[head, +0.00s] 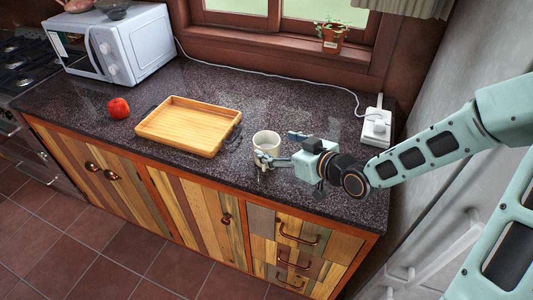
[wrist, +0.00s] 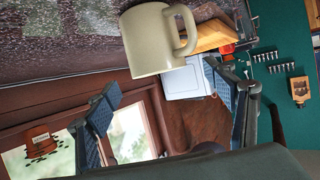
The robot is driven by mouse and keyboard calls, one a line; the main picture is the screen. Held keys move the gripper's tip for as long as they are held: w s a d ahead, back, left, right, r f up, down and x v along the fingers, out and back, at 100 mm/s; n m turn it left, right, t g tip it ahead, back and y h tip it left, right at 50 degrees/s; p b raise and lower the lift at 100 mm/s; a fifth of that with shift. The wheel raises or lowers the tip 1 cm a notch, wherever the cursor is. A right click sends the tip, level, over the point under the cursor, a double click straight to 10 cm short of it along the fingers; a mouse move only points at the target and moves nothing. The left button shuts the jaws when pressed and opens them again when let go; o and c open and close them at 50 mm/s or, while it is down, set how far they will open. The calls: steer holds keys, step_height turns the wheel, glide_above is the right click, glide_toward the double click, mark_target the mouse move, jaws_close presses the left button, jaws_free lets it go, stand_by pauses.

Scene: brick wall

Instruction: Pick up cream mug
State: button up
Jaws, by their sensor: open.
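The cream mug (head: 266,142) stands upright on the dark speckled countertop, right of the wooden tray. It also shows large in the wrist view (wrist: 148,42), with its handle on the right. My gripper (head: 280,147) is open, at the mug's right side in the head view. One finger reaches across the front of the mug's lower part, and the other lies behind and to the right. In the wrist view, my gripper (wrist: 162,80) has its fingers spread wide, with the mug just beyond the fingertips. I cannot tell whether a finger touches it.
The wooden tray (head: 184,124) with dark handles lies left of the mug. A red apple (head: 119,108) and a microwave (head: 108,47) are farther left. A white socket box (head: 377,126) with a cable stands at the right. The counter's front edge is close.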

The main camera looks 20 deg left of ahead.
mark_target(260, 139)
steer(key=shift+f+x, duration=0.1)
steer(key=shift+x, duration=1.3)
steer(key=shift+f+x, duration=0.15)
steer(key=shift+x, duration=1.3)
steer(key=shift+w+d, duration=0.1)
steer(key=shift+d, duration=0.1)
steer(key=shift+c, duration=0.3)
steer(key=shift+r, duration=0.1)
steer(key=c, duration=1.6)
